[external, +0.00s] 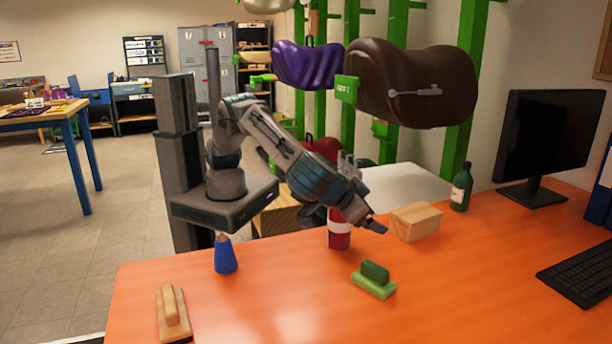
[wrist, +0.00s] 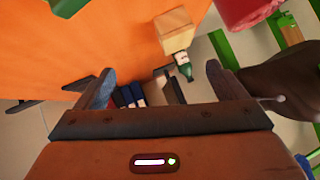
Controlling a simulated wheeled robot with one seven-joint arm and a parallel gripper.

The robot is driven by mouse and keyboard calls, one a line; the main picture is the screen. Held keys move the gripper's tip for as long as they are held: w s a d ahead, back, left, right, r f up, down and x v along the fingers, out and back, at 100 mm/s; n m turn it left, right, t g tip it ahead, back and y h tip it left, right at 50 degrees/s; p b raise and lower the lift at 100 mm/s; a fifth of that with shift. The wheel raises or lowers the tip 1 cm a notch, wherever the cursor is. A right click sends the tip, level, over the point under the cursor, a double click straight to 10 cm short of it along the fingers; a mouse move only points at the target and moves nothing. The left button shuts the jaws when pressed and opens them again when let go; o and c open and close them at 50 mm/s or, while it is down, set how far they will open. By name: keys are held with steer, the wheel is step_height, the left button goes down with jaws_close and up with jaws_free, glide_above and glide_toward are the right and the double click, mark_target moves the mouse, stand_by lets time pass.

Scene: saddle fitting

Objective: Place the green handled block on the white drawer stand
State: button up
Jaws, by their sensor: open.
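The green handled block (external: 374,281) lies on the orange table, light green below with a dark green handle on top. In the wrist view a green piece at the top edge (wrist: 68,5) looks like it, partly cut off. My gripper (external: 370,222) is above the table, behind and above the block, apart from it. In the wrist view its two fingers stand wide apart with nothing between them (wrist: 158,82). A white flat top (external: 405,184) shows behind the table; its lower part is hidden, so I cannot tell whether it is the drawer stand.
A wooden box (external: 415,221), green bottle (external: 461,187) and red container (external: 339,236) stand near my gripper. A blue cone-shaped object (external: 225,254) and wooden handled block (external: 172,314) are left. A monitor (external: 548,140) and keyboard (external: 582,273) are right. The table's front middle is clear.

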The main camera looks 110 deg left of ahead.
mark_target(375, 266)
steer(key=s+d+f+n+t+y+b, duration=0.1)
steer(key=s+d+f+t, duration=0.1)
steer(key=d+f, duration=0.35)
steer(key=s+d+f+n+t+y+b, duration=0.1)
steer(key=d+f+n, duration=0.1)
steer(key=d, duration=0.6)
steer(key=p+x, duration=0.1)
steer(key=x, duration=1.2)
steer(key=shift+w+a+f, duration=0.15)
steer(key=shift+w+a, duration=0.1)
steer(key=shift+w, duration=0.1)
steer(key=c, duration=1.2)
steer(key=shift+o, duration=0.2)
steer(key=shift+d, duration=0.1)
step_height(375, 266, up, 5)
steer(key=shift+s+f, duration=0.1)
steer(key=shift+f, duration=0.15)
steer(key=s+d+r, duration=0.6)
steer(key=s, duration=0.3)
steer(key=shift+s+d+r, duration=0.2)
steer(key=shift+d+r, duration=0.15)
steer(key=shift+d, duration=0.05)
steer(key=shift+w+a, duration=0.1)
